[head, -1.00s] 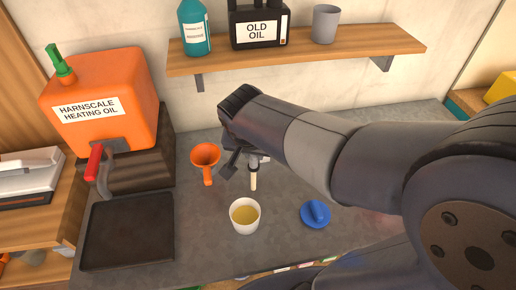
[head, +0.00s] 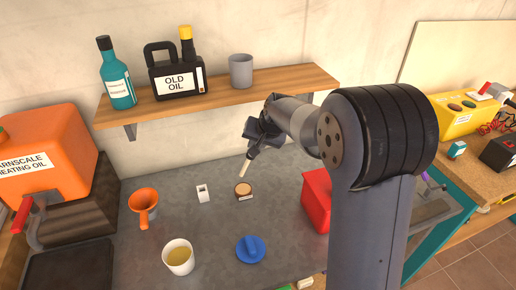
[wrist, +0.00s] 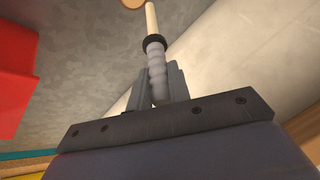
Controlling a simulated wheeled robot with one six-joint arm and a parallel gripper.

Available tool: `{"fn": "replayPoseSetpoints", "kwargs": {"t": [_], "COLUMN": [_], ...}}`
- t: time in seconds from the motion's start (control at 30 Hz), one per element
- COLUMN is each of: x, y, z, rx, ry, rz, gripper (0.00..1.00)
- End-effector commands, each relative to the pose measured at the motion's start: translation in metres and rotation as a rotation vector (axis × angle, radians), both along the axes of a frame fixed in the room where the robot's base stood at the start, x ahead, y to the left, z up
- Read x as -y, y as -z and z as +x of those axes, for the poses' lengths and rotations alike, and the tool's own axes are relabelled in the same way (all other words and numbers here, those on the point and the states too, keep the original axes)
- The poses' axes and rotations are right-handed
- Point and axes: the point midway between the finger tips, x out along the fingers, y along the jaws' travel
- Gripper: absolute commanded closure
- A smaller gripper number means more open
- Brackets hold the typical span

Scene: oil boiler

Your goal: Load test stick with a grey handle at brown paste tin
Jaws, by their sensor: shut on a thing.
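My gripper (head: 254,146) is shut on the test stick. The stick's ribbed grey handle (wrist: 156,75) sits between the fingers in the wrist view, with a dark collar and a pale shaft (wrist: 151,20) beyond it. In the head view the pale shaft (head: 245,169) slants down towards the brown paste tin (head: 243,191), a small round tin with a brown top on the counter. The tip appears just above the tin's far side; I cannot tell whether they touch. A bit of the tin's brown top (wrist: 132,3) shows at the wrist view's upper edge.
On the grey counter (head: 215,231) are an orange funnel (head: 143,205), a white device (head: 203,193), a cup of yellow liquid (head: 178,257), a blue lid-like piece (head: 250,249) and a red box (head: 317,197). A wooden shelf (head: 220,98) with bottles hangs behind.

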Motion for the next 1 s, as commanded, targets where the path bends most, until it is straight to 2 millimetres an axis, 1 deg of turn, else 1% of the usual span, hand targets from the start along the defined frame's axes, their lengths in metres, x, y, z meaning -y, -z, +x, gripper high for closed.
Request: {"fn": "replayPoseSetpoints", "kwargs": {"t": [0.17, 0.5, 0.6, 1.0], "x": [0.0, 0.0, 0.0, 0.0], "y": [0.014, 0.05, 0.056, 0.058], "z": [-0.001, -0.001, -0.001, -0.001], "rx": [-0.001, -0.001, -0.001, 0.0], "ry": [0.0, 0.0, 0.0, 0.001], "rz": [-0.001, -0.002, -0.002, -0.002], "gripper": [1.0, 1.0, 1.0, 1.0]}}
